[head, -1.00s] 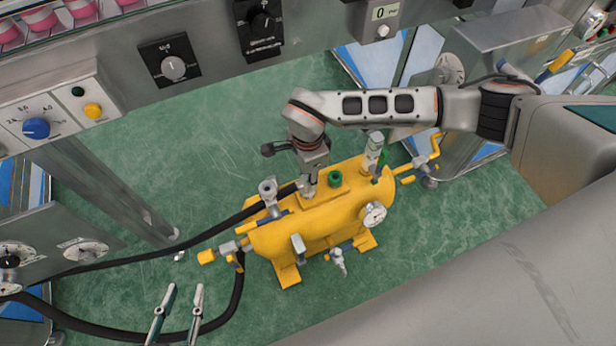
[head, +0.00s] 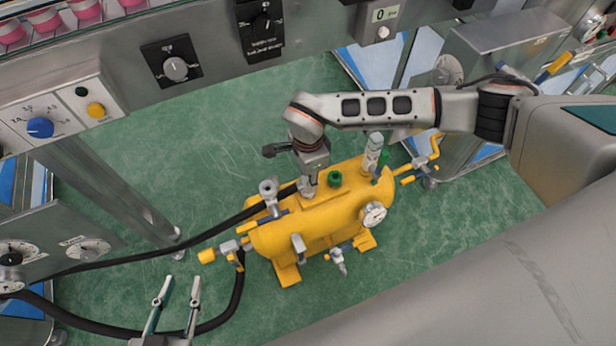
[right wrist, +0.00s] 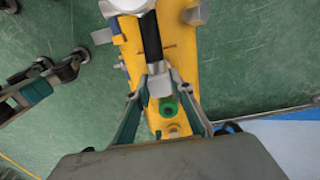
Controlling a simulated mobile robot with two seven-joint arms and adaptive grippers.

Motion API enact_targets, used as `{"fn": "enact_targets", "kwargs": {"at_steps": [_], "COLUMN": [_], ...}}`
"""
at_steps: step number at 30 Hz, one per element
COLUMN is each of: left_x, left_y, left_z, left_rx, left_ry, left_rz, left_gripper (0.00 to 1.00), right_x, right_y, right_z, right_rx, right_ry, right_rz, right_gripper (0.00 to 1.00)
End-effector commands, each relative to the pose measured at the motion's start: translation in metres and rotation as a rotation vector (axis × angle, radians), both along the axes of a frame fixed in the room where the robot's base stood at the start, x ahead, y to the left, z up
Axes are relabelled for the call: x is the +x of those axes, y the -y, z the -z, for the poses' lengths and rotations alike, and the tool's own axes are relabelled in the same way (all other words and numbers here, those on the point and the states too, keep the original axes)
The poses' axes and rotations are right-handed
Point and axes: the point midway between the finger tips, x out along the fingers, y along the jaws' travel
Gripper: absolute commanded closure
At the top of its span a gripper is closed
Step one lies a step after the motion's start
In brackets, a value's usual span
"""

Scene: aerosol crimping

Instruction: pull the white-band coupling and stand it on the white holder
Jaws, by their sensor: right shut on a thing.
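My right gripper (right wrist: 158,85) is shut on a grey coupling (right wrist: 158,88) at the end of a black hose (right wrist: 152,38). In the head view my right gripper (head: 309,190) is over the top of the yellow tank (head: 330,215), and its fingers hide most of the coupling. I cannot make out a white band. Whether the coupling still touches its fitting is hidden. My left gripper (head: 179,290) is open and empty at the lower left of the head view, left of the tank. I cannot tell which part is the white holder.
A green cap (head: 335,179) and a grey upright fitting (head: 373,150) stand on the tank. A grey cup-shaped fitting (head: 268,188) is left of my right gripper. A gauge (head: 373,214) faces front. Black hoses (head: 150,259) run left.

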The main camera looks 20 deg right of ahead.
Motion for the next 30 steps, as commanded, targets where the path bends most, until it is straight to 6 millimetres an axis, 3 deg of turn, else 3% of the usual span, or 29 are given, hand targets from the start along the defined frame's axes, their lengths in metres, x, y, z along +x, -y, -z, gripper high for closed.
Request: {"fn": "enact_targets", "kwargs": {"at_steps": [15, 30], "left_x": [-0.0071, 0.0004], "left_y": [0.0002, 0.0003], "left_z": [0.0034, -0.0053], "left_rx": [0.0, -0.001], "left_ry": [-0.015, 0.006], "left_rz": [0.0, -0.001], "left_gripper": [0.72, 0.72], "right_x": [0.0002, 0.0008], "right_y": [-0.0004, -0.0001], "right_z": [0.0043, 0.0028], "right_rx": [0.001, 0.0], "right_ry": [0.001, 0.003], "right_rz": [0.0, 0.0], "right_gripper": [1.0, 1.0]}}
